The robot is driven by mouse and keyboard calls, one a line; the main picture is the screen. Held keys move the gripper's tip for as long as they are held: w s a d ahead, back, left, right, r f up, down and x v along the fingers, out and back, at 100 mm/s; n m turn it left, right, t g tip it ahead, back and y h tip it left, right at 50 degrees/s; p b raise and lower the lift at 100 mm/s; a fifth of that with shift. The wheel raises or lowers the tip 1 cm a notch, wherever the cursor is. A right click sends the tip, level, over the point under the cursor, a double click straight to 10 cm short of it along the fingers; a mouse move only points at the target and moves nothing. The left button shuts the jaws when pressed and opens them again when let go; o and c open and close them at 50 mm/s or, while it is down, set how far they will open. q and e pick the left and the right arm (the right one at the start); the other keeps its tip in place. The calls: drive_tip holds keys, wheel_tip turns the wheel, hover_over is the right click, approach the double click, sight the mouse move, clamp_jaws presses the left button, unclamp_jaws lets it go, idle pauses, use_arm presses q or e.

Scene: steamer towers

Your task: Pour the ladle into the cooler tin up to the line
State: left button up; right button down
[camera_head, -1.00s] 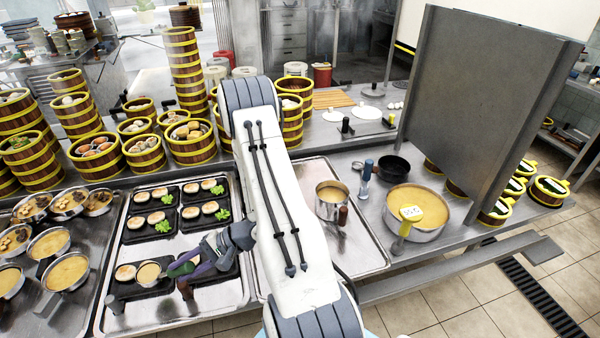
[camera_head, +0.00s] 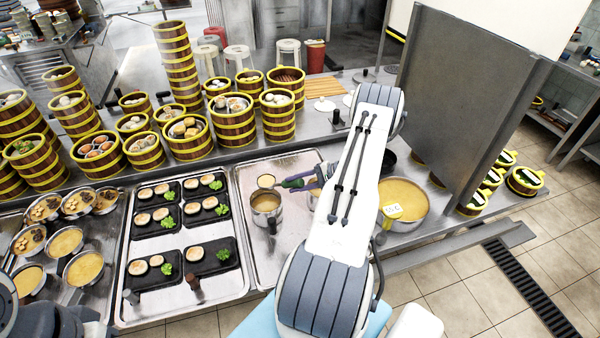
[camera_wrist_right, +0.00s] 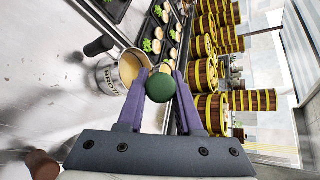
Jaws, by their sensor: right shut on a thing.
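My right gripper (camera_head: 295,183) has purple fingers and is shut on the ladle's green handle (camera_wrist_right: 160,88). The ladle's bowl (camera_head: 266,181) looks level, with tan broth in it. It appears just behind the rim of a metal tin (camera_head: 266,205) in the head view; whether it overlaps the rim I cannot tell. The tin stands upright on the right-hand tray with a dark handle toward me and tan broth inside. In the wrist view, the tin (camera_wrist_right: 108,76) shows partly readable dark lettering. No fill line can be made out.
A large broth pot (camera_head: 402,205) with a yellow tag stands right of my arm, partly covered by it. Black plates (camera_head: 207,258) of buns fill the tray to the left. Steamer towers (camera_head: 233,122) stand behind. The right-hand tray (camera_head: 290,163) has bare room around the tin.

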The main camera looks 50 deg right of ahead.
drive_tip(key=shift+s+d+r, duration=0.1)
drive_tip(key=shift+s+d, duration=0.3)
drive_tip(key=shift+d, duration=0.15)
drive_tip(key=shift+r, duration=0.1)
drive_tip(key=shift+a+f+n+h+p, duration=0.2)
drive_tip(key=shift+a+f+h, duration=0.15)
drive_tip(key=shift+f, duration=0.2)
drive_tip(key=shift+a+f+n+h+p, duration=0.2)
drive_tip(key=shift+a+f+h, duration=0.15)
drive_tip(key=shift+f, duration=0.2)
drive_tip(key=shift+s+a+f+n+h, duration=0.1)
drive_tip(key=shift+a+f+n+h, duration=0.1)
drive_tip(key=shift+a+n+h, duration=0.55)
drive_tip(key=shift+s+a+f+n+h, duration=0.1)
drive_tip(key=shift+a+f+n+h, duration=0.15)
drive_tip(key=shift+a+n+h, duration=0.45)
drive_tip(key=shift+s+a+f+n+h, duration=0.15)
drive_tip(key=shift+a+n+h, duration=0.25)
drive_tip(key=shift+h, duration=0.55)
